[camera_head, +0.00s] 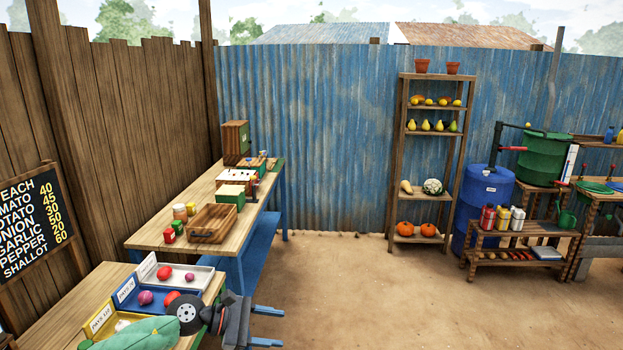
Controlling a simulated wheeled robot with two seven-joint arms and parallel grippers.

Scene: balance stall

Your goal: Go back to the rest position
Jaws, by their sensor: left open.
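My left gripper (267,327) is at the bottom of the view, just right of the near wooden table (60,318). Its two blue-grey fingers are apart and point right, with nothing between them. It is over the open dirt floor side of the table. My left arm crosses the table's front from the left and covers part of the trays there. My right gripper does not show.
A white tray (207,271), a blue tray (126,300) and a yellow tray (97,321) hold vegetables beside my arm. Behind is a long table (243,222) with a wooden crate (226,211). A shelf (397,160) stands at the fence. The dirt floor (400,310) at right is clear.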

